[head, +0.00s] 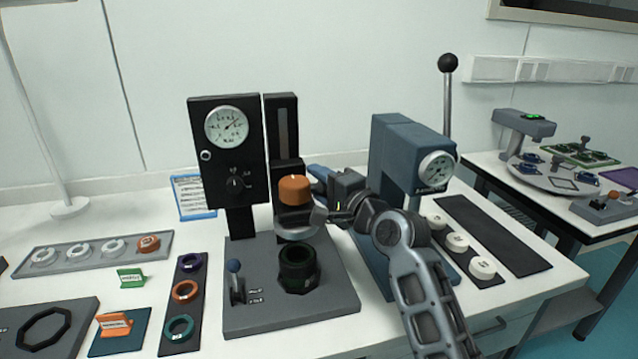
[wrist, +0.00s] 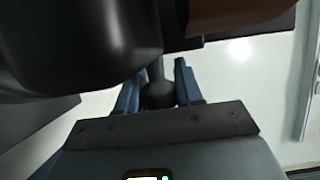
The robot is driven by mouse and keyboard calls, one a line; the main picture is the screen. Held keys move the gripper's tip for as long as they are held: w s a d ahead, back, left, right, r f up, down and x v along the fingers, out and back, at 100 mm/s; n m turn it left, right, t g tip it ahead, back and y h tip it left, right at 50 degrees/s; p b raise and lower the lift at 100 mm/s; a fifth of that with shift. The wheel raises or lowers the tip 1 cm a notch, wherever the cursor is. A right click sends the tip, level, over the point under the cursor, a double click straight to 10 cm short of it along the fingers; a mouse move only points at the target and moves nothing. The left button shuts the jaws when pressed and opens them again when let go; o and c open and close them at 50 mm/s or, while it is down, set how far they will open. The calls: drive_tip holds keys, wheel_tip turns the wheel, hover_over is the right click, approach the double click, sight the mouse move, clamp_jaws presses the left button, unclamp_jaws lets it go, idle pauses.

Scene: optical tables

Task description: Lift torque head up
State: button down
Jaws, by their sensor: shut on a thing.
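The torque head (head: 293,208), dark with an orange cap (head: 294,188), sits on the black upright slide column (head: 281,120) of the torque tester. It hangs above a dark green-black ring-shaped holder (head: 298,272) on the grey base, with a gap between them. My gripper (head: 318,180) comes in from the right side of the head. In the wrist view my gripper (wrist: 156,82) has its two blue fingers on either side of a dark round knob (wrist: 158,94) and is shut on it. The knob is on a thin stem; the head's dark body fills the upper left there.
A dial panel (head: 224,150) stands left of the column, with a small blue-knobbed lever (head: 234,280) on the base. Ring trays (head: 98,253) lie left.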

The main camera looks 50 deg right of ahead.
drive_tip(key=shift+r+p, duration=0.35)
drive_tip(key=shift+r, duration=0.55)
drive_tip(key=c, duration=0.8)
unclamp_jaws()
drive_tip(key=shift+f, duration=0.1)
drive_tip(key=shift+o, duration=0.2)
drive_tip(key=shift+s, duration=0.1)
drive_tip(key=b+v, duration=0.1)
drive_tip(key=v, duration=0.6)
drive_tip(key=shift+s, duration=0.35)
